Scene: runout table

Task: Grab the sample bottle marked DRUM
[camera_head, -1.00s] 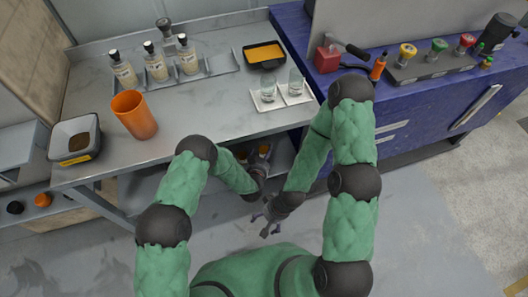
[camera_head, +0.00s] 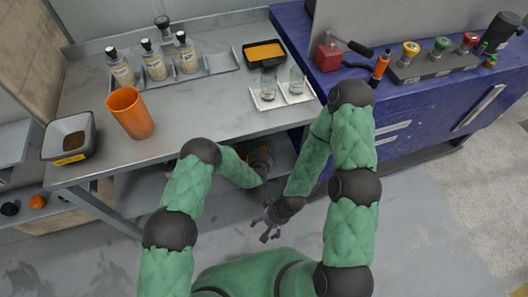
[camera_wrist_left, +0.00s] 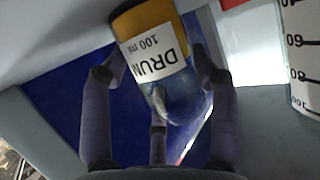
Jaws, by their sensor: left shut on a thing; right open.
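The sample bottle marked DRUM 100 ml (camera_wrist_left: 150,52) shows in the left wrist view, with a white label, an amber upper part and a clear bluish lower part. It sits tilted between the fingers of my left gripper (camera_wrist_left: 158,85), which is shut on it. In the head view, my left gripper (camera_head: 261,163) is at the shelf below the front edge of the table, partly hidden by the tabletop, and the bottle cannot be made out clearly there. My right gripper (camera_head: 270,222) is open and empty, lower, over the floor.
Close right of the held bottle stands a graduated vessel (camera_wrist_left: 304,55). On the grey table (camera_head: 205,115) are several bottles in a rack (camera_head: 215,66), an orange cup (camera_head: 131,113), a black bin (camera_head: 68,136) and glasses on white tiles. A blue cabinet (camera_head: 420,115) adjoins it.

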